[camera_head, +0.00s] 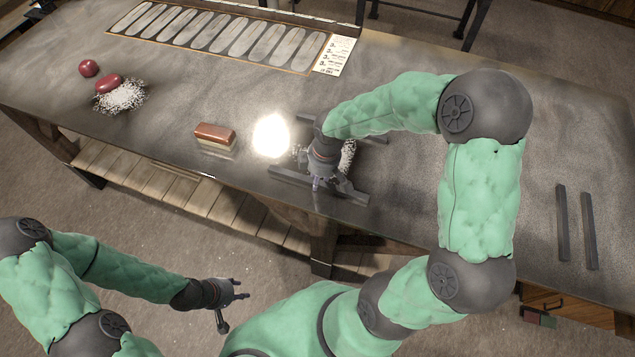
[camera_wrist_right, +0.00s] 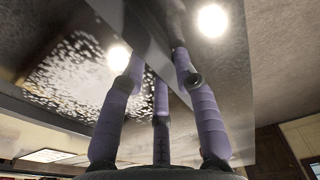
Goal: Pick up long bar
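A long dark bar (camera_head: 290,178) lies along the table's front edge, under my right gripper. Another dark bar (camera_head: 372,138) shows partly behind that gripper. Two more long dark bars (camera_head: 562,222) (camera_head: 589,231) lie side by side at the table's right end. My right gripper (camera_head: 328,186) points down at the middle of the front bar; its fingertips are hard to make out. In the right wrist view its purple fingers (camera_wrist_right: 160,70) stand around a grey reflective surface; whether they grip it is unclear. My left gripper (camera_head: 236,296) is open and empty, off the table's front.
A reddish-brown and cream block (camera_head: 214,138) stands left of the right gripper. White granules (camera_head: 122,96) with red round objects (camera_head: 88,68) lie at the far left. A panel of oval plates (camera_head: 220,33) lies at the back. The table between the gripper and right-hand bars is clear.

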